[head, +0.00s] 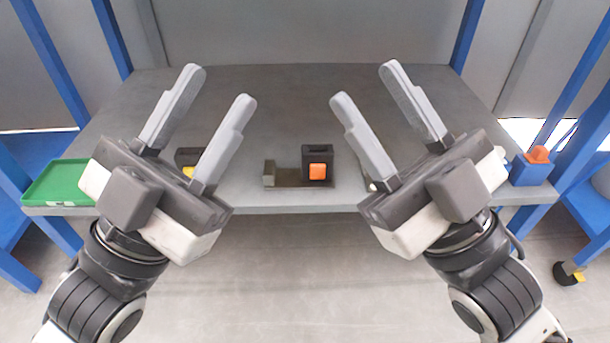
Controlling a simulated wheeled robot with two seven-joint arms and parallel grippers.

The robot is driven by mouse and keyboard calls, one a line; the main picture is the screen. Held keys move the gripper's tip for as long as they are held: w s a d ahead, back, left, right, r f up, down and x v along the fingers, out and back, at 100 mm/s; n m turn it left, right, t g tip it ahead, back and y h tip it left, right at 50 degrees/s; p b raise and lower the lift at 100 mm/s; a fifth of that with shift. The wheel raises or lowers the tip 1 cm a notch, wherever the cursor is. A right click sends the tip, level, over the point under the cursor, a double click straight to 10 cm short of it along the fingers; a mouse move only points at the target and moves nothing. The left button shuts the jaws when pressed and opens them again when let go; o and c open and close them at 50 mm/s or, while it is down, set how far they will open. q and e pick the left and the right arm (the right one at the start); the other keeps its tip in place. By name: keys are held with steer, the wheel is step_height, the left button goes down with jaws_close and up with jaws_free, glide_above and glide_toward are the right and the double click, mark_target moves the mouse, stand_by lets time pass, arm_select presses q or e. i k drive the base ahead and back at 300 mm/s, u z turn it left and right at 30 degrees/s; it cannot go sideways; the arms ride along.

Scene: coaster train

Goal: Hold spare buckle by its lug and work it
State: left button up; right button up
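A dark buckle-like block with an orange square button (317,171) sits on the grey table near its front edge, between my grippers. A brown-grey base with a small upright tab (269,172) extends to its left; I cannot tell which part is the lug. Another dark block with a yellow patch (187,160) is partly hidden behind my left gripper. I cannot tell which block is the spare buckle. My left gripper (217,84) is open and empty. My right gripper (364,80) is open and empty. Both hover over the front part of the table.
A green tray (60,182) lies at the table's left front corner. A blue block with an orange top (533,168) stands at the right front corner. Small pale items are partly hidden behind my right gripper. Blue posts flank the table (290,100); its back is clear.

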mark_target(316, 170)
steer(key=z, duration=0.45)
steer(key=k, duration=1.05)
steer(key=u, duration=0.5)
steer(key=i, duration=1.4)
steer(key=z, duration=0.55)
